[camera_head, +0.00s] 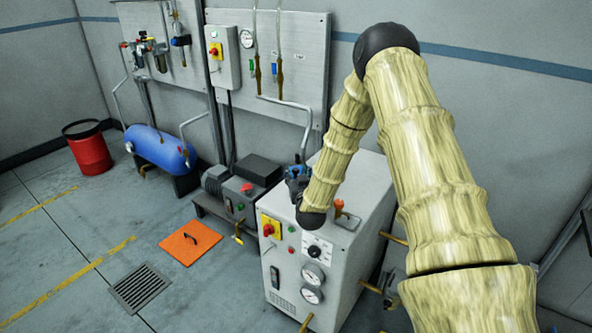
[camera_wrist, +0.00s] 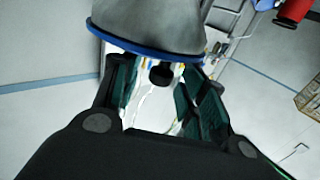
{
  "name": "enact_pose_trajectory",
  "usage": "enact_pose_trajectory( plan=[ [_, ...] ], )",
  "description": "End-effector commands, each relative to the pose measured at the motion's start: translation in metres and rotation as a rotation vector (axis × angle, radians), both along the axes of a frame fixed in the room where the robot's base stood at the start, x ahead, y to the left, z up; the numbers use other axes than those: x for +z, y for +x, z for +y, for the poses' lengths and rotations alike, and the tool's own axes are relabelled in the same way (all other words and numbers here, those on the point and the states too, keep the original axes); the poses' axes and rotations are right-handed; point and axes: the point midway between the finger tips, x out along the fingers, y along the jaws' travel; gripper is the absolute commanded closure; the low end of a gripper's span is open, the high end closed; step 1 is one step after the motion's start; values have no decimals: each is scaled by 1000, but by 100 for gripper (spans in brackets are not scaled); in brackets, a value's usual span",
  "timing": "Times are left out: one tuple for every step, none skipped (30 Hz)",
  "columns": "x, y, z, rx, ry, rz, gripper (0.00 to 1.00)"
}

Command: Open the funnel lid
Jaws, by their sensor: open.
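In the wrist view a grey, rounded body with a blue rim (camera_wrist: 150,38), apparently the funnel, fills the top middle. A small black knob (camera_wrist: 161,74) shows just below the rim, between my fingers; I cannot tell whether it belongs to the lid. My gripper (camera_wrist: 158,80) is open, its two dark green padded fingers on either side of the knob and their ends close to the rim. No contact with the knob can be made out. In the head view I cannot make out the funnel or my gripper clearly.
A grey cabinet (camera_head: 330,253) with gauges and switches stands below my arm. A blue tank (camera_head: 157,147), a red bin (camera_head: 88,150) and an orange floor plate (camera_head: 190,243) lie to the left. A floor grate (camera_head: 140,287) is near the front. The floor at left is mostly clear.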

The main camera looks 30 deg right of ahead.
Motion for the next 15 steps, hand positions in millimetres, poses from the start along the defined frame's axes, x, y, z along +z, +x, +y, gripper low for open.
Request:
enact_pose_trajectory(
  plan=[
    [0, 4, -2, 0, 0, 0, 57],
    [0, 6, -3, 0, 0, 0, 57],
    [0, 8, -3, 0, 0, 0, 57],
    [0, 10, -4, 0, 0, 0, 57],
    [0, 11, -4, 0, 0, 0, 57],
    [1, 12, -5, 0, 0, -1, 57],
    [0, 13, -5, 0, 0, -1, 57],
    [0, 13, -5, 0, 0, -1, 57],
    [0, 13, -5, 0, 0, 0, 57],
    [0, 13, -5, 0, 0, 0, 57],
    [0, 13, -5, 0, 0, 0, 57],
    [0, 13, -5, 1, 0, 0, 57],
    [0, 13, -5, 0, 0, 0, 57],
    [0, 13, -5, 0, 0, 0, 57],
    [0, 13, -5, 1, 0, 0, 59]
  ],
)
